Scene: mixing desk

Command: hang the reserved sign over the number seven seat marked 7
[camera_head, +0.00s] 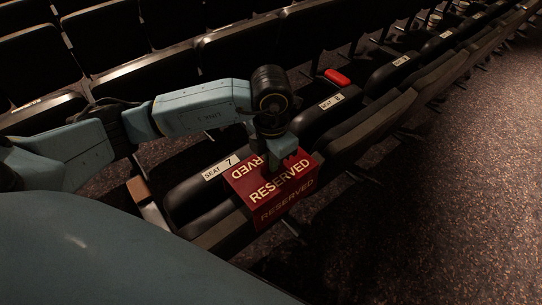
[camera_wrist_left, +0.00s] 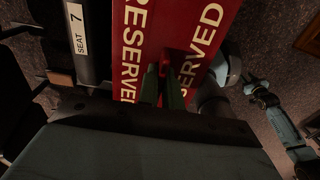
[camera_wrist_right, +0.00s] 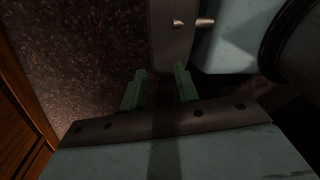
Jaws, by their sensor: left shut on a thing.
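The red RESERVED sign (camera_head: 270,192) is a folded panel with pale lettering. My left gripper (camera_head: 279,147) is shut on its upper part. The sign is at the seat 7 back, just right of the white SEAT 7 label (camera_head: 220,167). I cannot tell whether it rests on the seat or is held just above. In the left wrist view the sign (camera_wrist_left: 128,50) shows two lettered faces, with my left fingers (camera_wrist_left: 163,82) at its fold; the SEAT 7 label (camera_wrist_left: 77,28) is at left, uncovered. My right gripper (camera_wrist_right: 160,88) is open and empty in the right wrist view.
Seat 6 (camera_head: 331,101) stands beyond seat 7 in the same row, with a red item (camera_head: 337,77) behind it. More dark seats (camera_head: 120,35) fill the back left. Speckled carpet (camera_head: 450,200) is clear at right. A wooden surface (camera_wrist_right: 18,110) is at left in the right wrist view.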

